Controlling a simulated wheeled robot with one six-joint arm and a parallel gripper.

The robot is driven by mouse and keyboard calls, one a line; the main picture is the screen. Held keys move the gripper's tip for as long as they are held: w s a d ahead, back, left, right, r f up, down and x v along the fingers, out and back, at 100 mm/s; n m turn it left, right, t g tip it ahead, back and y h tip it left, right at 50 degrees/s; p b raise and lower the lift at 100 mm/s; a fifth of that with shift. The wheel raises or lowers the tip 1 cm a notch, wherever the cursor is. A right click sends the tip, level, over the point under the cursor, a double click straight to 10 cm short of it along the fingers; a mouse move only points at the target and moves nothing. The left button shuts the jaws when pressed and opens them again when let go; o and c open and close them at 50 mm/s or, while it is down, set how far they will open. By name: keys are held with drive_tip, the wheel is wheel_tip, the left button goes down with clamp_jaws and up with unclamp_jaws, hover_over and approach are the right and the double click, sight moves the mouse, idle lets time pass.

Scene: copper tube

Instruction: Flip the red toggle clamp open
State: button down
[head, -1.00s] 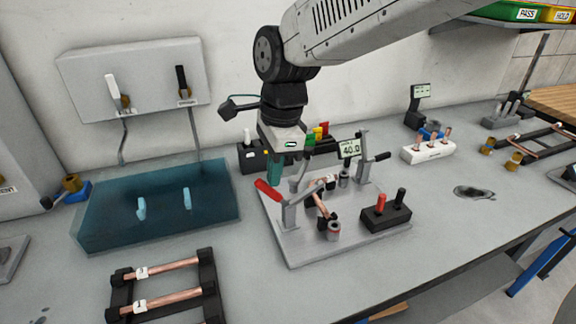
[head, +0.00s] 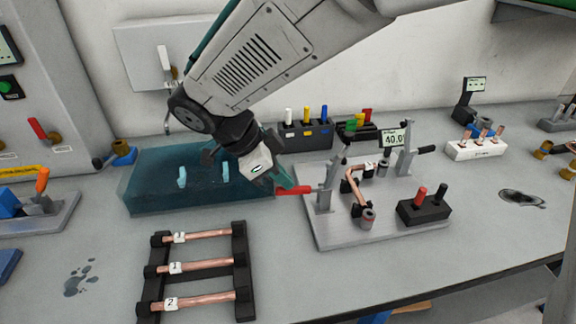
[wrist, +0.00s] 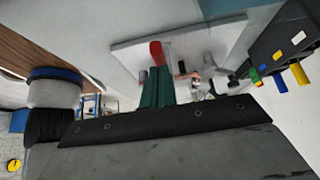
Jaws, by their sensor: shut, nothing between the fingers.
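The red toggle clamp's handle (head: 293,190) sticks out to the left from its grey post (head: 325,195) on the metal fixture plate (head: 375,233), lying about level. A bent copper tube (head: 353,182) sits on the fixture to the right of that post. My gripper (head: 290,181) is tilted, with its green fingers shut and empty, close above the red handle's left part. In the wrist view the closed fingers (wrist: 158,86) point at the red handle (wrist: 156,53), which shows just beyond their tips. I cannot tell whether they touch it.
A second clamp with a black handle (head: 426,149) stands on the fixture's right side. A black block with red and black knobs (head: 425,208) sits at the front right. A blue translucent tank (head: 150,185) is left. A rack (head: 240,260) of copper tubes stands front left.

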drive_tip(key=shift+s+a+f, duration=0.1)
drive_tip(key=shift+f, duration=0.15)
drive_tip(key=shift+f, duration=0.15)
idle(0.3)
wheel_tip(320, 180, up, 5)
drive_tip(key=v, duration=0.9)
drive_tip(key=shift+a, duration=0.45)
drive_tip(key=shift+s+f, duration=0.1)
drive_tip(key=shift+f, duration=0.05)
